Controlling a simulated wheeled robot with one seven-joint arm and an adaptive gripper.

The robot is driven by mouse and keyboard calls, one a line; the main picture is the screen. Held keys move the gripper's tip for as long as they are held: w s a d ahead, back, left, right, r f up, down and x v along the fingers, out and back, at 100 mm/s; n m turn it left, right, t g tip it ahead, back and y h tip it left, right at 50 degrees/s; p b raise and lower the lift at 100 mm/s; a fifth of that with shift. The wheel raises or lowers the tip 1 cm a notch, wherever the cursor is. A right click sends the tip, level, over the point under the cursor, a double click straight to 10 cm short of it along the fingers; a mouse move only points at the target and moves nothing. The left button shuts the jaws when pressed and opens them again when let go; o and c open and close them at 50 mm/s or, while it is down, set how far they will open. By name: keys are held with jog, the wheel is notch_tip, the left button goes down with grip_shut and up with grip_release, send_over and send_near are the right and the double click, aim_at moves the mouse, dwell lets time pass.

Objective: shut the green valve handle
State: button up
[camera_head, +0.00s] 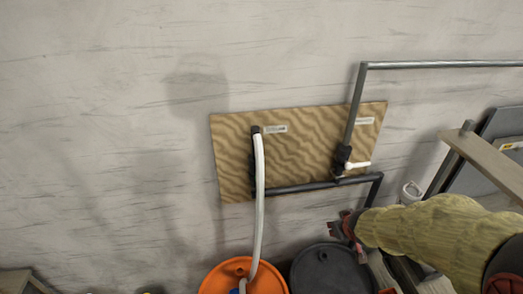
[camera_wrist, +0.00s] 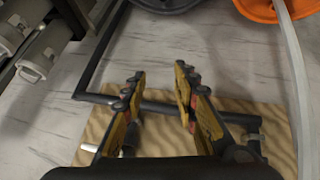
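No green handle shows in either view. On the tan board in the head view, a dark valve (camera_head: 342,158) sits on the grey pipe at the right, with a white lever (camera_head: 358,165) pointing right. My gripper (camera_head: 345,226) is below this valve and apart from it. In the wrist view my gripper (camera_wrist: 158,84) is open, its two fingers apart with nothing held between them. The dark pipe (camera_wrist: 155,105) crosses behind the fingers. The valve is largely hidden by the left finger and gripper body there.
The patterned board (camera_head: 300,150) is on a pale wall. A white hose (camera_head: 260,200) hangs from its left side to an orange drum (camera_head: 222,276). A black drum (camera_head: 330,270) stands beside it. A grey panel and beam (camera_head: 487,158) are at the right.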

jog(key=w+a+r+n+t+y+p, duration=0.1)
jog(key=w+a+n+t+y+p, duration=0.15)
jog(key=w+a, duration=0.45)
jog(key=n+t+y, duration=0.3)
jog(key=y, duration=0.8)
send_near(262, 162)
jog(key=x, duration=1)
jog(key=shift+w+a+f, duration=0.1)
jog(key=shift+w+f, duration=0.2)
jog(key=shift+w, duration=0.15)
jog(key=shift+c, duration=0.5)
grip_shut()
